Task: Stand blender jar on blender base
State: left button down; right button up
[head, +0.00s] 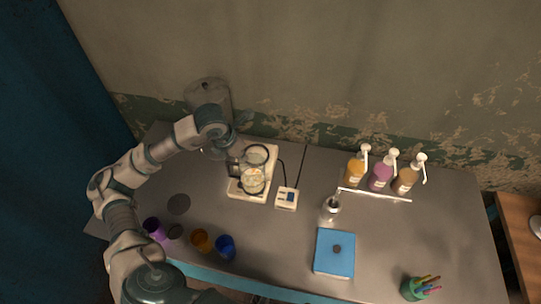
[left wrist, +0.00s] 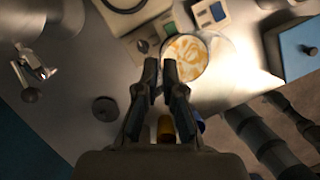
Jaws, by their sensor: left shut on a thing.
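The blender jar (head: 252,181) is clear, with pale, orange-flecked contents. In the head view it shows over the front part of the cream blender base (head: 235,193), which has a dark ring on its rear part. I cannot tell whether the jar touches the base. My left gripper (head: 233,166) is at the jar's left side, shut on it. In the left wrist view the fingertips (left wrist: 160,66) are close together beside the jar (left wrist: 186,58), partly hiding its edge. The base (left wrist: 153,30) shows behind the jar there. My right gripper is not in view.
A small cream box (head: 286,198) with a blue screen stands right of the base. Purple (head: 154,229), orange (head: 200,241) and blue (head: 225,247) cups stand near the front edge. Pump bottles (head: 381,176) and a blue book (head: 335,262) are farther right. A grey cylindrical vessel stands behind my arm.

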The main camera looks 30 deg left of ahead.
pick_arm(q)
jog(key=shift+w+d+r+m, duration=0.3)
jog(key=shift+w+d+r, duration=0.15)
jog(key=shift+w+d, duration=0.25)
jog(key=shift+w+a, duration=0.1)
jog(key=shift+w, duration=0.05)
jog(key=w+a+f+p, duration=0.4)
jog(key=w+a, duration=0.5)
jog(key=w, duration=0.4)
jog(key=shift+x, duration=0.8)
jog(key=c, duration=1.7)
grip_release()
jog(key=shift+c, duration=0.2)
jog(key=o, duration=0.4)
jog(key=shift+d, duration=0.25)
jog(key=shift+o, duration=0.2)
jog(key=shift+d+r, duration=0.15)
jog(key=shift+d, duration=0.05)
jog(key=b+v, duration=0.1)
jog(key=v, duration=1.1)
jog(key=shift+a, duration=0.15)
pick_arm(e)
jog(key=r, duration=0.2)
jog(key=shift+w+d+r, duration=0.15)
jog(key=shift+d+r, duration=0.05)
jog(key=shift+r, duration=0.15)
